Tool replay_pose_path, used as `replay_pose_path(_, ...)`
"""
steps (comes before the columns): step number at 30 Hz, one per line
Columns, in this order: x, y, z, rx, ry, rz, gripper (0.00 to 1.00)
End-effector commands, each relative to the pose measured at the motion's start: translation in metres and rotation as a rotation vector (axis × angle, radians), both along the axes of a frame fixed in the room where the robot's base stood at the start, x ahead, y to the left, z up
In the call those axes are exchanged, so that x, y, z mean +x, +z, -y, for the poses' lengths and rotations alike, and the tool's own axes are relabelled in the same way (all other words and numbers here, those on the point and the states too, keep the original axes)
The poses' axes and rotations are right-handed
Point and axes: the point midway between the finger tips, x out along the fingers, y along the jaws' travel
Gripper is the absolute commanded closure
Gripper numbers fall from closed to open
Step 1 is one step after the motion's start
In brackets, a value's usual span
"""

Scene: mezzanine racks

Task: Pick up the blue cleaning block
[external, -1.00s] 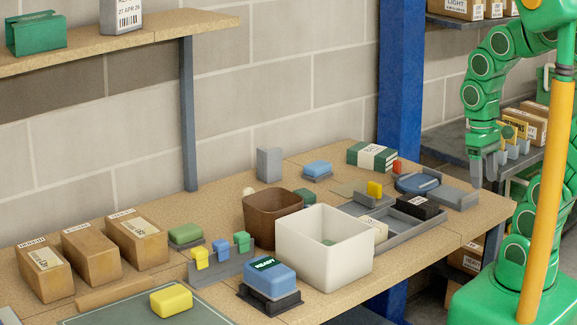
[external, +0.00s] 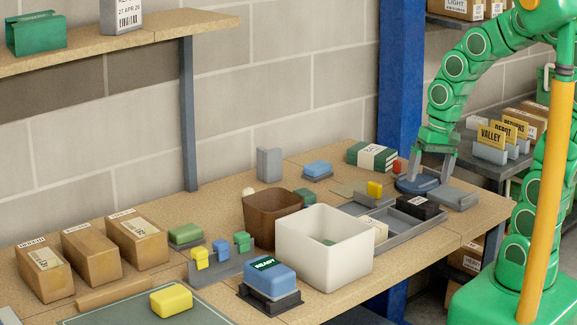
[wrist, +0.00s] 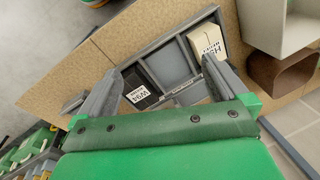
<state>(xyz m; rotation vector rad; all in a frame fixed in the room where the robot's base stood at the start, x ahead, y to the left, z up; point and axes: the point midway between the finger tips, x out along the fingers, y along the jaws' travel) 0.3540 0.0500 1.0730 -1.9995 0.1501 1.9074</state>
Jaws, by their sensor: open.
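Two blue blocks show in the external view, and I cannot tell for sure which is the cleaning block. A plain blue block (external: 317,167) lies on a small grey stand near the back of the bench. A larger blue block labelled READY (external: 270,278) sits on a dark base at the front. My gripper (external: 433,168) is open and empty at the bench's right end, over the round blue dish area, well to the right of both blocks. The wrist view shows its spread fingers (wrist: 163,68) above the bench; neither block is seen there.
A white bin (external: 325,258) and a brown bin (external: 270,227) stand mid-bench. A grey divided tray (external: 412,230) holds a black box (external: 417,207) and a cream box (wrist: 207,44). A green-and-white book stack (external: 372,156) and an upright grey block (external: 269,164) stand at the back.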

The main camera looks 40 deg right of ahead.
Motion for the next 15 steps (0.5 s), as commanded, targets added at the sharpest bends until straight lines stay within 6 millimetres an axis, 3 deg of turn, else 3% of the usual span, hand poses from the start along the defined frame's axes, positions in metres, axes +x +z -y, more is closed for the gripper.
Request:
replay_pose_path(6, 0.071, -0.01, -0.029, 0.157, -0.236, 0.066, 0.0)
replay_pose_path(15, 0.165, -0.021, -0.056, 0.416, -0.609, 0.108, 0.0)
